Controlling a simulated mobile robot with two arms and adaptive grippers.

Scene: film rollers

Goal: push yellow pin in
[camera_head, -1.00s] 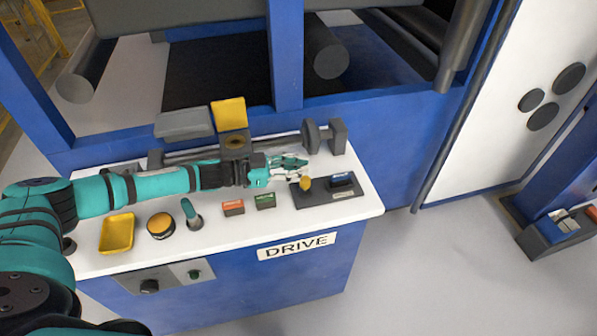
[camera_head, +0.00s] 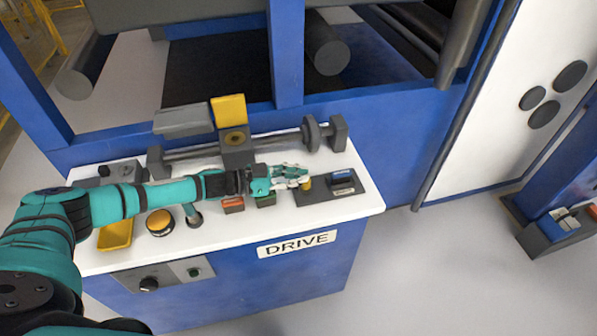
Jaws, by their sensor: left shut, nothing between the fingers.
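The yellow pin (camera_head: 306,184) stands at the left part of a dark plate on the white console top. My right gripper is not in view.
The white console (camera_head: 366,203) carries a yellow tray (camera_head: 115,236), an orange round button (camera_head: 160,223), and red (camera_head: 232,205) and green (camera_head: 266,201) blocks. A grey rail block (camera_head: 236,157) with a raised yellow flap (camera_head: 229,111) stands behind my arm. Open floor lies to the right.

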